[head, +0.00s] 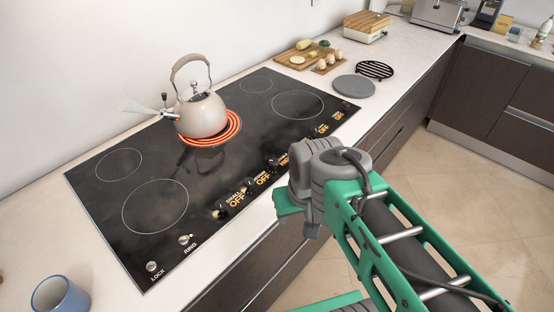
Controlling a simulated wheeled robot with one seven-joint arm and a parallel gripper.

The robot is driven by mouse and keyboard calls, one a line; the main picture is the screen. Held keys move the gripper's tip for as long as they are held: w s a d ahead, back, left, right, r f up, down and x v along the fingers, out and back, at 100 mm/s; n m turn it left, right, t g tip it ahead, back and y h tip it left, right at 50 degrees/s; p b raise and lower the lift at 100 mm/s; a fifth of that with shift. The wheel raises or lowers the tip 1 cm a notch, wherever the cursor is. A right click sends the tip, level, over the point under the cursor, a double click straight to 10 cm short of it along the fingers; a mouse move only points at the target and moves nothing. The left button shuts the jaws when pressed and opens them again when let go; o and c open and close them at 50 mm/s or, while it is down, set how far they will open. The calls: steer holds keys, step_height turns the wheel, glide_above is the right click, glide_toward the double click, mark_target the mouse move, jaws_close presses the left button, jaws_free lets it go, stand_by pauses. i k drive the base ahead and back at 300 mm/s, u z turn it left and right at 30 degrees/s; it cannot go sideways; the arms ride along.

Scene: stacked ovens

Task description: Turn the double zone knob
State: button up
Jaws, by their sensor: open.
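The black glass cooktop (130,190) has a diagonal row of dark knobs along its front edge. The front-left knob (220,209) and the knob beside it (249,185) have orange OFF labels. Another knob (272,164) lies just left of my wrist, its orange label partly covered. Further OFF labels (322,129) show toward the back right. The lettering is too small to tell which is the double zone knob. My gripper (289,202) is open at the counter's front edge, right of the knobs; its fingertips are largely hidden by the grey wrist.
A kettle (203,115) stands on a glowing red ring. Two small controls marked LOCK (152,267) and RING (184,240) are at the front left. A blue mug (60,296) stands nearby. Boards with food (303,55) and a grey disc (354,87) lie behind.

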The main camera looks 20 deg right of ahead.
mark_target(274, 163)
steer(key=u, duration=4.05)
steer(key=k, duration=0.55)
steer(key=z, duration=1.45)
